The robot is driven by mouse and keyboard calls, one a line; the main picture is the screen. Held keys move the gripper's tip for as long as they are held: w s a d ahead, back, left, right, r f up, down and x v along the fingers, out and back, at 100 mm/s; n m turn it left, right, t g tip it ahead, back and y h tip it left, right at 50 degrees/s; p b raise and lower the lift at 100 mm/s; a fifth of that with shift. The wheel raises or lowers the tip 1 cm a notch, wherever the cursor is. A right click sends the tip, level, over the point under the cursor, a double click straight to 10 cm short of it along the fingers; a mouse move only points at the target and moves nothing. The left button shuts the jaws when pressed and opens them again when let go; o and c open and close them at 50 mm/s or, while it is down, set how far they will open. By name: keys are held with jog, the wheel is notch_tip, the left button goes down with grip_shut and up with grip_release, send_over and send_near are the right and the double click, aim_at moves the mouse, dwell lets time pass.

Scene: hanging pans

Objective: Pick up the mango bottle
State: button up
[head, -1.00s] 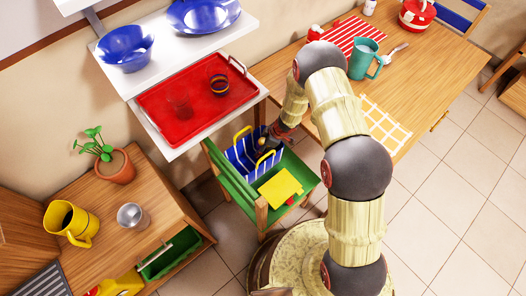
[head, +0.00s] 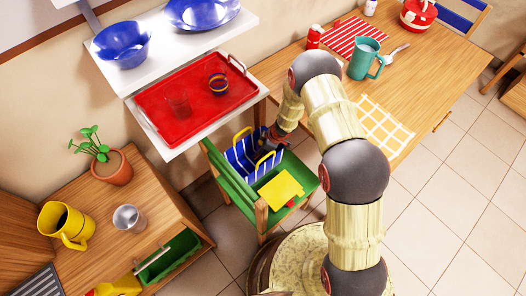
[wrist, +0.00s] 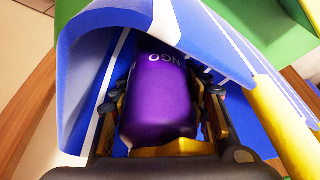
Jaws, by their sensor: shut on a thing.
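The mango bottle (wrist: 158,95) is purple, with white letters "NGO" showing in the wrist view. It lies between the two fingers of my gripper (wrist: 162,108), which is shut on it. The bottle is inside the mouth of a blue bag with white stripes (wrist: 95,55), whose cloth arches over and around it. In the head view the bag (head: 240,158) sits on a green chair (head: 232,188). My gripper (head: 272,142) is at the bag's back right side there, and the bottle cannot be made out.
The bag's yellow handle (wrist: 280,120) runs close beside my gripper on the right. A yellow cloth or book (head: 280,190) lies on the chair's front. A shelf with a red tray (head: 198,97) is at upper left, and a wooden table (head: 425,75) at right.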

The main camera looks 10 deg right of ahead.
jog(key=c, duration=0.6)
jog(key=shift+o, duration=0.2)
